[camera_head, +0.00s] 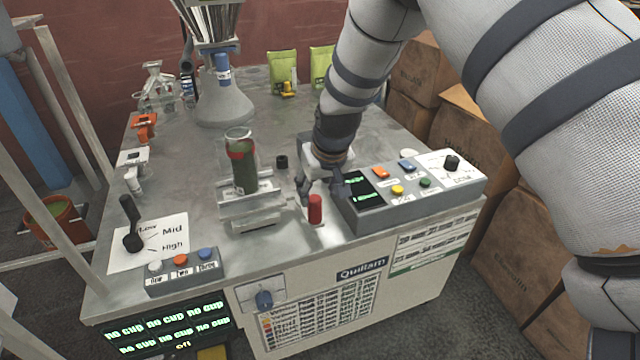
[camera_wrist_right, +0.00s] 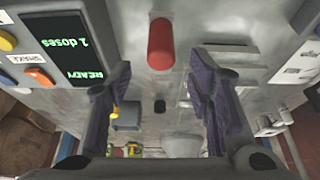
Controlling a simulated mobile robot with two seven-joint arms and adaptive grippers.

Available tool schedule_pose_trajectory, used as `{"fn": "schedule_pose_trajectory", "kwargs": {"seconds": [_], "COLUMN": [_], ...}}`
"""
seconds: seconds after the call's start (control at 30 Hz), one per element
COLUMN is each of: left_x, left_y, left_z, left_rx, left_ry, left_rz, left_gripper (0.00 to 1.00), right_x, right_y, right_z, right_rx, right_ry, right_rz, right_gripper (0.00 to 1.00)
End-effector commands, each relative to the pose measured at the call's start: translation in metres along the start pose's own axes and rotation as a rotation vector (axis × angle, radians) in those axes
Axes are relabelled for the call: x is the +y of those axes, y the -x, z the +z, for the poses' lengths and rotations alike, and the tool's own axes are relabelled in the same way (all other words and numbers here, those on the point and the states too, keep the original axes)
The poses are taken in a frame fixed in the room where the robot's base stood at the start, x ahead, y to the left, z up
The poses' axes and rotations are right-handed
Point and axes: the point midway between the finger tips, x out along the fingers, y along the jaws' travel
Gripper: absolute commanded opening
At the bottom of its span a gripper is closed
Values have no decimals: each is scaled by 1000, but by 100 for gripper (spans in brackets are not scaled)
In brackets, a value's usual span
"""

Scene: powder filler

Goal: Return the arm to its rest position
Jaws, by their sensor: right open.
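My right arm (camera_head: 352,70) reaches in from the upper right over the machine's metal top. Its gripper (camera_head: 320,190) is open and points down beside the control box. In the right wrist view, the two dark fingers (camera_wrist_right: 158,75) stand wide apart with nothing between their pads. A red cylinder (camera_head: 315,208) stands upright on a small light patch close to the fingers. In the wrist view the red cylinder (camera_wrist_right: 160,43) lies just beyond the fingertips, apart from both. My left gripper does not show.
A grey control box (camera_head: 408,205) with a screen reading ready and 1 doses stands close at the right. A container of green contents (camera_head: 243,172) stands on a metal holder at the left. A hopper (camera_head: 222,100) and green pouches (camera_head: 283,70) stand behind. Cardboard boxes (camera_head: 410,75) are at the right.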

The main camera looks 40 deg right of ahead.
Motion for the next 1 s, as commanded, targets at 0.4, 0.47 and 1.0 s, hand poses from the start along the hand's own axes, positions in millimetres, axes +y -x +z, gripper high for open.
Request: {"fn": "schedule_pose_trajectory", "kwargs": {"seconds": [0.4,0.47,1.0], "left_x": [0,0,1], "left_y": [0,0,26], "left_z": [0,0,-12], "left_rx": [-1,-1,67], "left_ry": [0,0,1], "left_rz": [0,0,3], "left_gripper": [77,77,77], "right_x": [0,0,3], "right_y": [30,30,-36], "right_z": [1,1,255], "right_rx": [-3,-3,-302], "right_ry": [0,0,118], "right_rz": [1,1,37], "right_gripper": [47,47,47]}}
